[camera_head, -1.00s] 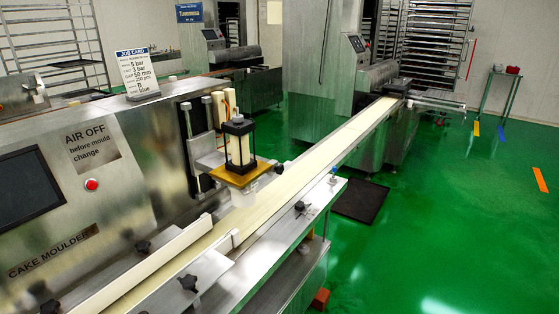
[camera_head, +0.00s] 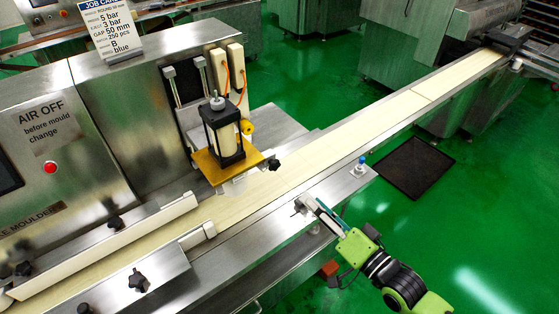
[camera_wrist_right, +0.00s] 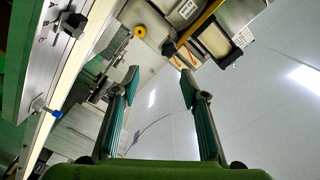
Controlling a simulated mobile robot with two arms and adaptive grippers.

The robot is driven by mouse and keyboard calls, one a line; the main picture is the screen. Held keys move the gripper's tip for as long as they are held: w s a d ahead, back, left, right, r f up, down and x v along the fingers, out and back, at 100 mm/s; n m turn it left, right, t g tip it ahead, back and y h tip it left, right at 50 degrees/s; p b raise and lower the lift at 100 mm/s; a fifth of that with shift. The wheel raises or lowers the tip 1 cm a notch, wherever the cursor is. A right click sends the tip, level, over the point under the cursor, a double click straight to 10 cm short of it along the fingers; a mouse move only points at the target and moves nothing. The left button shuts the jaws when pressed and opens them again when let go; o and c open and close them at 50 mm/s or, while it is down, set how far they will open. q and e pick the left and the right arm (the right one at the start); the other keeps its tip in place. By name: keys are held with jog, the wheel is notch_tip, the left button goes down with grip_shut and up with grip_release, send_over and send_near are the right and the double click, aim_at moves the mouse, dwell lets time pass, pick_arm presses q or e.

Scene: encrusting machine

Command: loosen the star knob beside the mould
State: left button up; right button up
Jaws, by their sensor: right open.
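The mould unit (camera_head: 222,128) is a black-framed pale cylinder on an orange plate (camera_head: 212,172), over the belt. A black star knob (camera_head: 273,164) sits just right of that plate; in the right wrist view this knob (camera_wrist_right: 168,48) is near the orange edge, beyond the fingertips. My right gripper (camera_head: 306,204) is open over the near conveyor edge, right of and nearer than the knob, apart from it. Its two teal fingers (camera_wrist_right: 160,74) show with nothing held between them. My left gripper is not in view.
Other black knobs (camera_head: 138,280) sit on the near guide bracket. A yellow round part (camera_head: 247,127) sits beside the mould. A blue-topped fitting (camera_head: 362,160) stands on the conveyor edge.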

aim_at(277, 167)
jog(key=p+x, duration=0.1)
jog(key=x, duration=0.3)
jog(key=r+x, duration=0.1)
jog(key=x, duration=0.3)
jog(key=a+p+x, duration=0.1)
jog(key=x, duration=0.3)
jog(key=shift+a+r+p, duration=0.2)
jog(key=shift+r+p, duration=0.1)
jog(key=shift+r, duration=0.05)
jog(key=shift+w+a+f, duration=0.1)
jog(key=shift+w+a, duration=0.15)
jog(key=shift+w, duration=0.2)
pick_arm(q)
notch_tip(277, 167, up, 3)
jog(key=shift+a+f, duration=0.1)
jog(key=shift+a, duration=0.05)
pick_arm(e)
jog(key=c, duration=1.1)
